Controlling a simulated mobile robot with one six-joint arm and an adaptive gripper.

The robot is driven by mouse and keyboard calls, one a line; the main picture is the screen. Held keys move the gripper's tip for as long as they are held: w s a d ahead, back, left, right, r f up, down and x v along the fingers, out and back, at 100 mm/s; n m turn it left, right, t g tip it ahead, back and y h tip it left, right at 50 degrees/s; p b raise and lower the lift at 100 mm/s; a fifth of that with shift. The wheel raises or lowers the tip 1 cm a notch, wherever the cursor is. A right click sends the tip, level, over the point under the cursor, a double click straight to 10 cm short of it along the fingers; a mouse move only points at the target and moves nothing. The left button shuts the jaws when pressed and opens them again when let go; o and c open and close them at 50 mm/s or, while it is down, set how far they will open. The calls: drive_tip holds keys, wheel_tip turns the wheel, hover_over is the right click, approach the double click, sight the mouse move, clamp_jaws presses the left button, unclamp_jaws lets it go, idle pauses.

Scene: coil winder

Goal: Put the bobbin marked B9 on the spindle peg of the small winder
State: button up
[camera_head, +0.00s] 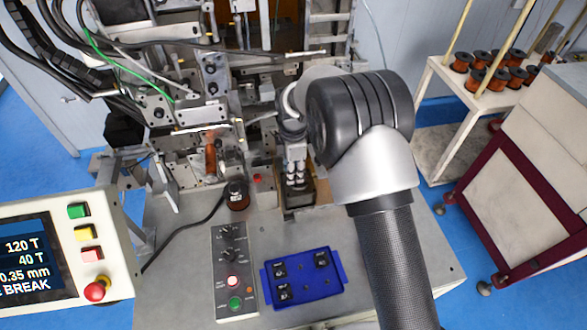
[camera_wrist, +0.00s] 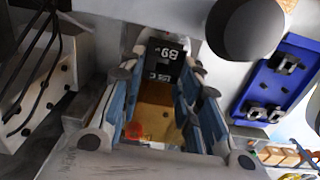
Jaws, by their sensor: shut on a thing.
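My gripper (camera_head: 296,182) points down over a small open-topped housing with a tan inside (camera_head: 318,190), at the back of the grey bench. In the wrist view the bobbin marked B9 (camera_wrist: 163,62), black with white lettering, sits between the far ends of my gripper's fingers (camera_wrist: 165,75), which are shut on it. Its lettering appears upside down there. A tan surface lies below it, between the fingers. I cannot make out the spindle peg of the small winder in either view. In the head view my gripper hides most of the bobbin.
A blue tray (camera_head: 332,282) holding a few black bobbins lies on the bench in front of my gripper. A control box (camera_head: 234,250) with knobs and buttons stands to its left. A copper-wound spool (camera_head: 237,196) is left of my gripper. Machine frames and cables crowd the back left.

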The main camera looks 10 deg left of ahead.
drive_tip(key=shift+f+b, duration=0.3)
drive_tip(key=shift+f, duration=0.25)
drive_tip(key=o, duration=0.8)
drive_tip(key=shift+r, duration=0.1)
wheel_tip(320, 180, up, 12)
idle(0.4)
